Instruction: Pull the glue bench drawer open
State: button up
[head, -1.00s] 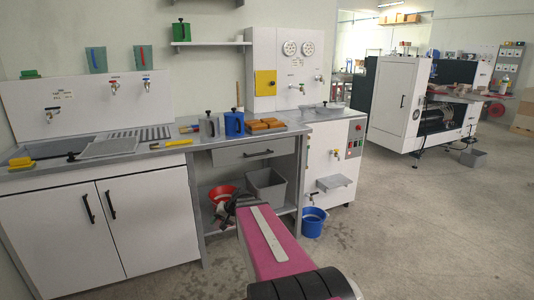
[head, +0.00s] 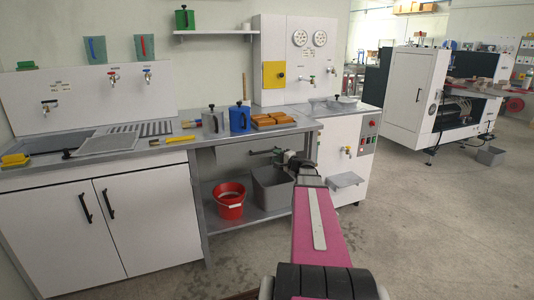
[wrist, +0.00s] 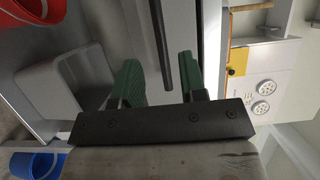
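The glue bench drawer (head: 232,160) is a grey front under the bench top, and it looks closed. Its dark bar handle (head: 261,152) shows left of my gripper (head: 282,158), which partly covers the drawer's right side. In the wrist view, my gripper (wrist: 158,82) has its two green fingers spread apart. The dark handle (wrist: 161,40) runs between them in the picture, in front of the drawer front (wrist: 183,25). The fingers do not press on the handle. I cannot tell how deep the handle sits between them.
A grey bin (head: 272,192) and a red bucket (head: 229,205) stand on the shelf below the drawer. A blue jug (head: 239,120) and orange blocks (head: 272,119) stand on the bench top (head: 300,125). A white machine (head: 338,150) adjoins on the right.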

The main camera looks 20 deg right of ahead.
aim_at(260, 149)
jog(key=x, duration=0.8)
grip_shut()
